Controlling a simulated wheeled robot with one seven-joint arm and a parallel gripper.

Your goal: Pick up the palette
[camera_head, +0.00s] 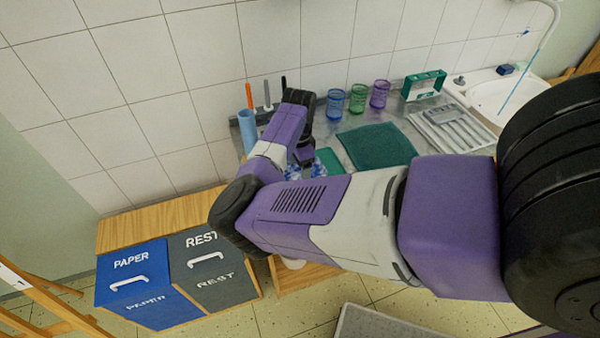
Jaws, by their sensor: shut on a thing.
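My arm reaches in from the right and bends back over the counter. My gripper (305,157) points down there, its fingertips mostly hidden behind my own arm. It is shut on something. A blue-and-white mottled thing (293,172) shows in small part right below it, cut off by my arm. It may be the palette, but its outline is hidden and I cannot tell for sure. I cannot see whether it is clear of the counter.
Near the gripper, a blue cup (247,130) and upright tools (267,94) stand left; a green cloth (377,146) lies right. Glasses (357,99), a green-and-white box (424,84), a grey rack (452,127) and a sink (500,96) follow. Bins (148,283) stand lower left.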

